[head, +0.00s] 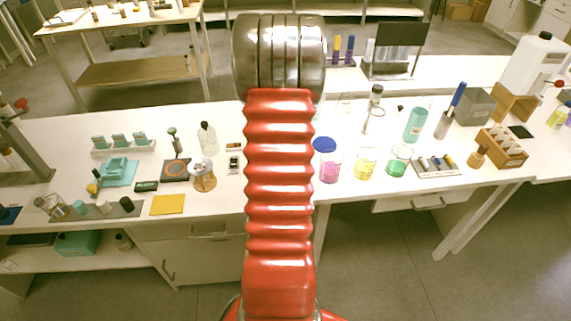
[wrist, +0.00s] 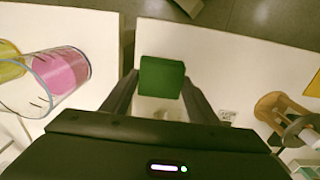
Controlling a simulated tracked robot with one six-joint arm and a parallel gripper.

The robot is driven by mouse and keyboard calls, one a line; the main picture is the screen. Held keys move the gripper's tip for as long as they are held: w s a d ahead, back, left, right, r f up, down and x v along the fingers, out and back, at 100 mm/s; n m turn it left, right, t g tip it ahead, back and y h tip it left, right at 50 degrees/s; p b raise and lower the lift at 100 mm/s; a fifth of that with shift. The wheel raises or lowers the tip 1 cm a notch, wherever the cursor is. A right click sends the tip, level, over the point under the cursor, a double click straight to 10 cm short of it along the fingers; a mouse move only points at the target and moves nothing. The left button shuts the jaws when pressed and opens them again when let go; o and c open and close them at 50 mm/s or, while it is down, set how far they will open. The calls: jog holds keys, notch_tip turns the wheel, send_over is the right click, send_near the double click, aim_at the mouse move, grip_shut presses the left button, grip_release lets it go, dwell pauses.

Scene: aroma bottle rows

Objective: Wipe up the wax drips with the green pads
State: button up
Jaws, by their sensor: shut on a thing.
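A dark green block-like pad (wrist: 162,72) sits between the two fingertips of my gripper (wrist: 161,84) in the wrist view. The gripper is shut on it. Pale table surface shows below the pad between the fingers, with faint marks that I cannot make out as wax drips. In the head view my red arm hides the gripper, the pad and the table behind it. I cannot pick out any wax drip for certain in either view.
A beaker of pink liquid (head: 330,168) stands right of my arm, beside yellow (head: 366,163) and green (head: 398,161) beakers. A brass-coloured stand (head: 203,176) is at left; it also shows in the wrist view (wrist: 283,116). A yellow cloth (head: 167,204) lies near the front edge.

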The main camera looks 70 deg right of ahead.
jog(key=shift+w+r, duration=0.1)
jog(key=shift+r, duration=2.45)
